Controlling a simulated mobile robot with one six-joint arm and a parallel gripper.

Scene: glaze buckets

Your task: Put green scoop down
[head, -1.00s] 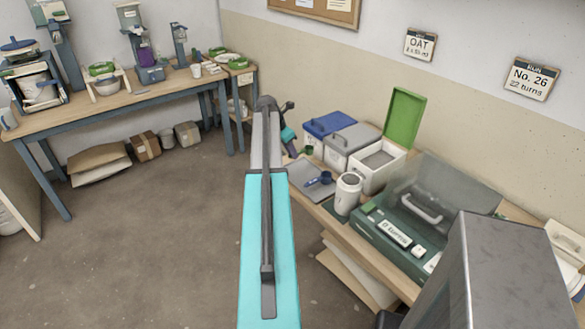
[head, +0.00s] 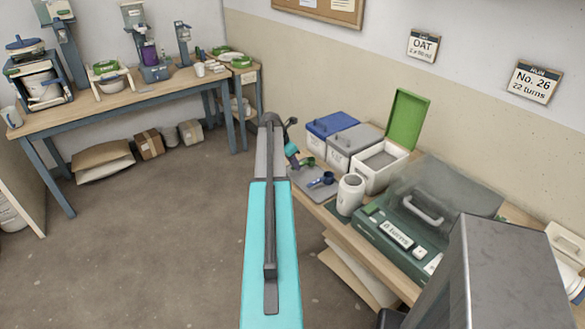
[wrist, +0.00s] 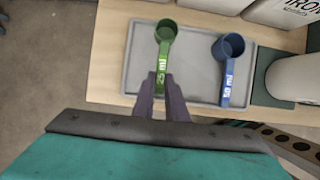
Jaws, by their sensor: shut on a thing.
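The green scoop (wrist: 165,50), marked 25 ml, has its bowl pointing away from me in the wrist view. My gripper (wrist: 161,88) is shut on the handle's near end. The scoop is over the left part of the grey tray (wrist: 196,75); I cannot tell whether it touches the tray. The blue scoop (wrist: 228,62), marked 50 ml, lies on the tray to the right, apart from the green one. In the head view the green scoop (head: 307,162) shows small beside my gripper (head: 296,158), above the blue scoop (head: 321,180).
A dark green machine (head: 405,235) stands farther right.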

